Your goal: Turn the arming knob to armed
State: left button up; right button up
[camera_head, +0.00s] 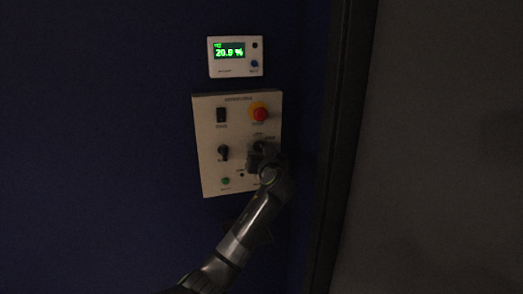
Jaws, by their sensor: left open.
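A pale control panel (208,173) is mounted on the dark blue wall. A black knob (223,152) sits at the panel's middle left, its pointer tilted. A second dark knob (258,146) at the middle right is mostly hidden by my gripper. The labels are too small and dark to read, so I cannot tell which is the arming knob or its setting. My left gripper (256,158) is open at the right knob, in front of the panel. I cannot tell whether its fingers are around the knob or touching it. My right gripper is out of view.
A red emergency button (260,114) on a yellow base is close above my gripper. A black rocker switch (221,115) and a green button (226,181) are on the panel. A display unit (235,57) reading about 20.0 % hangs above. A dark vertical frame (345,150) stands right.

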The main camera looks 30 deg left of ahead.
pick_arm(q)
jog(key=c, duration=1)
jog(key=shift+o, duration=0.2)
